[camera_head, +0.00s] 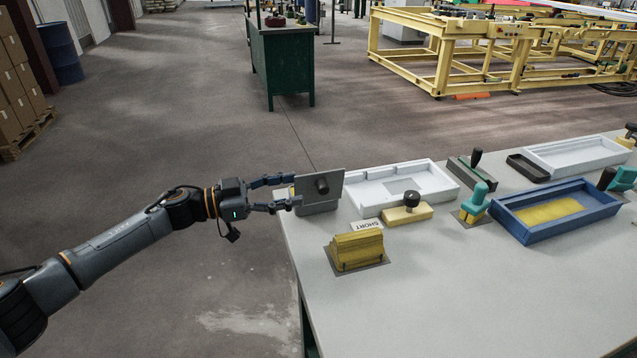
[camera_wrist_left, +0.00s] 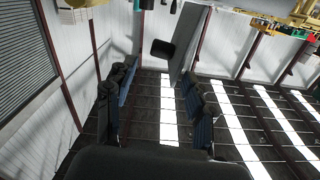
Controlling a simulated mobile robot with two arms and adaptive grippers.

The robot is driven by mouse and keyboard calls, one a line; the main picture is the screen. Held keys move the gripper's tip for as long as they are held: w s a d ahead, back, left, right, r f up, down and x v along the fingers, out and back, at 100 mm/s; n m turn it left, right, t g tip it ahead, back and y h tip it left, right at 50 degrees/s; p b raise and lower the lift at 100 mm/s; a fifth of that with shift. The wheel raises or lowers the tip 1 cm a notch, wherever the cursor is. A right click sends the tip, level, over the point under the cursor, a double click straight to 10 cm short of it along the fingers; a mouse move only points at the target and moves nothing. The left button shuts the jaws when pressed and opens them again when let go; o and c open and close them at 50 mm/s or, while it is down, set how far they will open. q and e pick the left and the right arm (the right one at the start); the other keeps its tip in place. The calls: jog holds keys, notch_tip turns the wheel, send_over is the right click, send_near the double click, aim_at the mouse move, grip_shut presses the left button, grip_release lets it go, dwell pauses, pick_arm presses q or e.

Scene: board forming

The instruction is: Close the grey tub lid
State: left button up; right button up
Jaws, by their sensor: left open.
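The grey tub lid (camera_head: 335,179) stands raised and tilted at the table's left edge, with a black knob (camera_head: 321,185) on its face. Below it is a low grey tub (camera_head: 318,207), mostly hidden by the lid. My left gripper (camera_head: 283,193) is open and comes in from the left, its fingers close to the lid's left side; contact cannot be told. In the left wrist view, the lid (camera_wrist_left: 191,38) and its dark knob (camera_wrist_left: 162,49) show beyond the open, empty fingers (camera_wrist_left: 160,92). My right gripper is not in view.
To the right of the lid are a white tray (camera_head: 362,200), a cream block with a dark knob (camera_head: 407,214) and a yellow block (camera_head: 358,250). A blue tray (camera_head: 508,225) stands further right. The front of the table (camera_head: 440,310) is clear.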

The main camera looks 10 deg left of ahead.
aim_at(318, 185)
pick_arm(q)
jog(key=x, duration=0.7)
jog(key=shift+a, duration=0.1)
grip_shut()
